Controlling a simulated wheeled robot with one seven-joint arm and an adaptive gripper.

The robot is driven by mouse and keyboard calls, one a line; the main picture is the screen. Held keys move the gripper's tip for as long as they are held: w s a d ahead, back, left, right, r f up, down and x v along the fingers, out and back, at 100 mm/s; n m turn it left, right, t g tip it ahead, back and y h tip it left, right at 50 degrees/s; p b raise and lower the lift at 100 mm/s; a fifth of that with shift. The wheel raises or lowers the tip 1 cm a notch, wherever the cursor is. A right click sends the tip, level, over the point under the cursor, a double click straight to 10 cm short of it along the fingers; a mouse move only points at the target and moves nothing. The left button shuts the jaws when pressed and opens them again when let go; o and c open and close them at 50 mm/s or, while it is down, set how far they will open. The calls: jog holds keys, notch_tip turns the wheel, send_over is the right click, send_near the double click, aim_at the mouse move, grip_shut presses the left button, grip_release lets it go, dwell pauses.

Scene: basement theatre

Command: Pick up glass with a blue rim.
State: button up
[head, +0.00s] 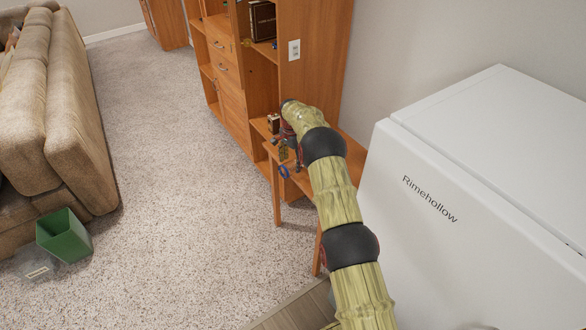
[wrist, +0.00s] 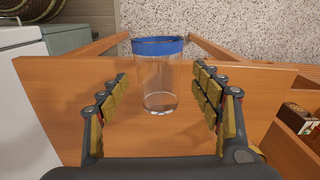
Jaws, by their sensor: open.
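The clear glass with a blue rim (wrist: 158,80) stands upright on a wooden table (wrist: 60,85) in the wrist view. My gripper (wrist: 162,85) is open, with one finger on each side of the glass and visible gaps between. In the head view, my gripper (head: 287,150) is over the small wooden table (head: 302,182), at the end of my arm. The glass's blue rim (head: 283,171) shows there just below the gripper; the rest of the glass is hard to make out.
A white chest marked Rimehollow (head: 440,180) stands right of the table. A wooden cabinet (head: 232,95) is behind it, with a small box (head: 273,123) near my gripper. A green bin (head: 64,236) and a sofa (head: 50,100) are at left. Carpet between is clear.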

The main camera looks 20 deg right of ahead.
notch_tip(320, 180, down, 3)
jog(key=shift+r, duration=0.1)
jog(key=c, duration=1.4)
